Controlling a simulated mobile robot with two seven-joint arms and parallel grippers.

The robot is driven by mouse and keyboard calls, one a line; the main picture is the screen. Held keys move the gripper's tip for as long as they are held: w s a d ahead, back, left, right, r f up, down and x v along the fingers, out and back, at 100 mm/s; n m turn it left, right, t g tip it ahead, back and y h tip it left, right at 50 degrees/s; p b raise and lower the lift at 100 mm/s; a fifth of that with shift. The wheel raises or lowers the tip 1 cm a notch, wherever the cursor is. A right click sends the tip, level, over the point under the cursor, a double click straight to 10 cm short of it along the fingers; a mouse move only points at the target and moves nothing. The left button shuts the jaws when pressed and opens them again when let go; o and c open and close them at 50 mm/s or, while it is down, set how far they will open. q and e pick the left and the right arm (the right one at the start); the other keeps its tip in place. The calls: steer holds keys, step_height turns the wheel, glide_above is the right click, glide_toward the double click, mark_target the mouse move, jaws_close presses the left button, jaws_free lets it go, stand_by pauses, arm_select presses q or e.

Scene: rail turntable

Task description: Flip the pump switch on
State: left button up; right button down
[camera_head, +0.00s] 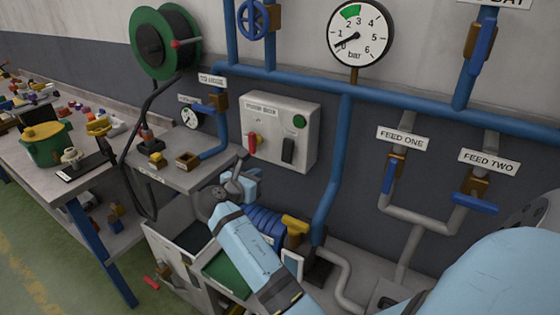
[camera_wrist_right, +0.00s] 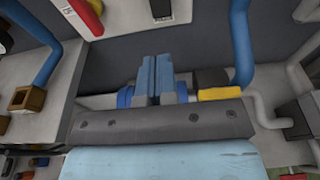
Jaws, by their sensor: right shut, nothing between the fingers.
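A pale switch box (camera_head: 305,143) is on the dark wall in the head view. It carries a red lever (camera_head: 253,142) at its left, a black switch handle (camera_head: 288,150) at its lower middle and a round green lamp or button (camera_head: 299,121) at its upper right. Its label is too blurred to read for sure. My right gripper (camera_head: 254,178) is below and left of the box, apart from it, shut and empty. In the right wrist view the closed fingers (camera_wrist_right: 160,72) point up toward the box, with the black handle (camera_wrist_right: 162,10) ahead of them. My left gripper is out of view.
A blue pipe (camera_head: 336,165) runs down right of the box. A workbench (camera_head: 186,170) stands at the left, and a pressure gauge (camera_head: 360,32) hangs above. Feed valves (camera_head: 390,172) are on the right.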

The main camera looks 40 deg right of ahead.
mark_target(285, 158)
steer(key=x, duration=1.4)
steer(key=shift+p, duration=0.4)
steer(key=shift+f, duration=0.1)
